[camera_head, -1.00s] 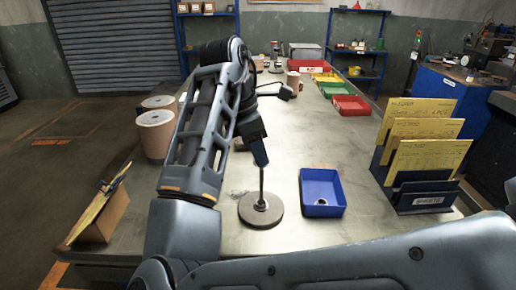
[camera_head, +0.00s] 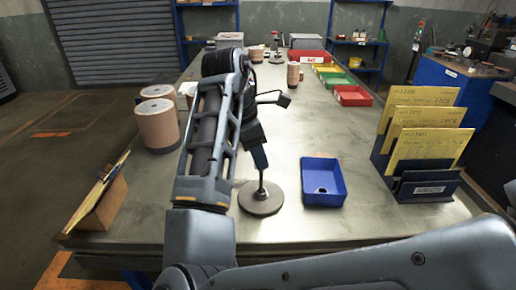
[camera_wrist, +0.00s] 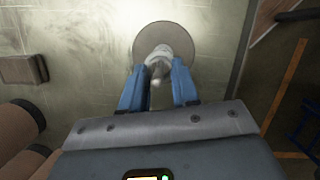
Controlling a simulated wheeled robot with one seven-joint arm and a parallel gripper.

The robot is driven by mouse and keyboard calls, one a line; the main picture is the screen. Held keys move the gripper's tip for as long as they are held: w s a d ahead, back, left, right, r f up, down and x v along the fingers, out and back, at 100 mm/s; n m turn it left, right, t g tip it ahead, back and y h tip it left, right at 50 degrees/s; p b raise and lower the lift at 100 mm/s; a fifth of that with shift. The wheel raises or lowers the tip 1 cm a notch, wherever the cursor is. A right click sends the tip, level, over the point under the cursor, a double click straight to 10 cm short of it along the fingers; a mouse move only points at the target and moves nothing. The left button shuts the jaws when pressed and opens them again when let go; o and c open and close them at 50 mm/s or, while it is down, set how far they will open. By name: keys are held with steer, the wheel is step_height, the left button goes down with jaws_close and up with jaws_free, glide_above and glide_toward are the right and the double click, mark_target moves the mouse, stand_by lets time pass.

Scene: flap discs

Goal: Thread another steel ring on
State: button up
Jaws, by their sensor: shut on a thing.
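The round grey base (camera_head: 261,199) with its thin upright post (camera_head: 262,184) stands on the table, left of the blue tray. My gripper (camera_head: 261,168) points down at the top of the post. In the wrist view my blue fingers (camera_wrist: 159,80) are close together around a small pale metal piece (camera_wrist: 158,56), most likely a steel ring, over the middle of the round base (camera_wrist: 178,36). I cannot tell whether the ring is around the post or just above it. The blue tray (camera_head: 337,196) holds a small pale thing (camera_head: 320,190), too small to make out.
Yellow cards (camera_head: 425,120) stand in a dark rack at the right. Brown rolls (camera_head: 158,125) stand at the left, with a leaning cardboard holder (camera_head: 104,203) nearer. Red, green and yellow bins (camera_head: 353,96) line the far right edge. The table's middle is clear.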

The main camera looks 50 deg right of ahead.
steer(key=shift+f+b, duration=0.35)
steer(key=shift+f, duration=1.35)
steer(key=o, duration=1.1)
steer(key=shift+p+v, duration=0.65)
steer(key=shift+v, duration=3.2)
steer(key=shift+r, duration=0.1)
step_height(320, 180, up, 3)
steer(key=p, duration=0.5)
steer(key=shift+r+p, duration=0.1)
steer(key=shift+p, duration=0.25)
